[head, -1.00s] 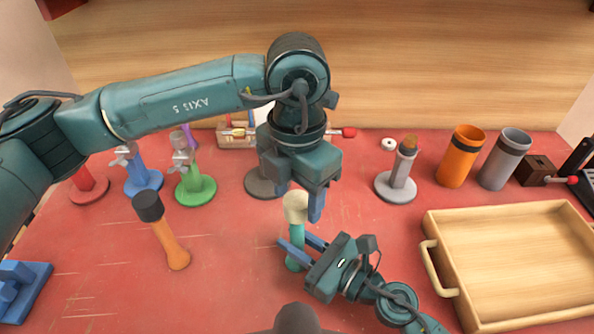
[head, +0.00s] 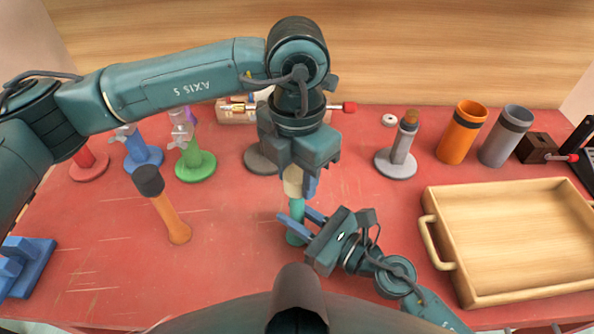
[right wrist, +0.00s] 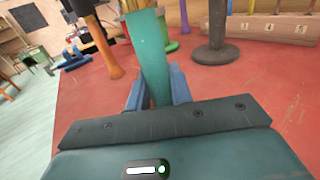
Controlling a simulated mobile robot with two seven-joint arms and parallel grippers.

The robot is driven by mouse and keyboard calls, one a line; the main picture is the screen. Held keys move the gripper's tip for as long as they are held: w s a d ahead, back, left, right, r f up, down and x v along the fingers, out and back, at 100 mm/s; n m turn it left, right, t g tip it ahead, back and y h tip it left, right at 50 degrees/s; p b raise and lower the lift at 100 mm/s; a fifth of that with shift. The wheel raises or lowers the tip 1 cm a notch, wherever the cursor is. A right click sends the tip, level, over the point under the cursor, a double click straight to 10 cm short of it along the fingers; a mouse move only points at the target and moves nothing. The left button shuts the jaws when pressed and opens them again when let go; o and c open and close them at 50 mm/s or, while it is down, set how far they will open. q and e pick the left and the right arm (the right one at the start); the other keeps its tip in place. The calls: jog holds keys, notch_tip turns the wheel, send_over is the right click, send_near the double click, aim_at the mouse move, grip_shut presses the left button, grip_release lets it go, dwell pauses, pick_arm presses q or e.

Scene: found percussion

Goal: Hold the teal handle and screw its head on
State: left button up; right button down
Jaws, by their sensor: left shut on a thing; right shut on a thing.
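The teal handle (head: 296,212) stands upright on the red table in the head view, and it also shows in the right wrist view (right wrist: 149,50). My right gripper (head: 297,220) is shut on its lower part. The cream head (head: 292,182) sits at the top of the handle, in line with it. Whether its thread is engaged cannot be seen. My left gripper (head: 300,184) points down from above and is shut on the cream head. Its fingers hide part of the head.
An orange mallet with a dark head (head: 170,212) stands to the left. A wooden tray (head: 445,262) lies at the right. Behind are a green stand (head: 196,167), a grey stand (head: 397,160), an orange cup (head: 461,133) and a grey cup (head: 506,137).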

pick_arm(q)
jog(key=o, duration=1.1)
notch_tip(320, 180, up, 12)
jog(key=shift+r, duration=0.1)
pick_arm(e)
jog(key=c, duration=1.2)
grip_release()
jog(key=shift+o, duration=0.2)
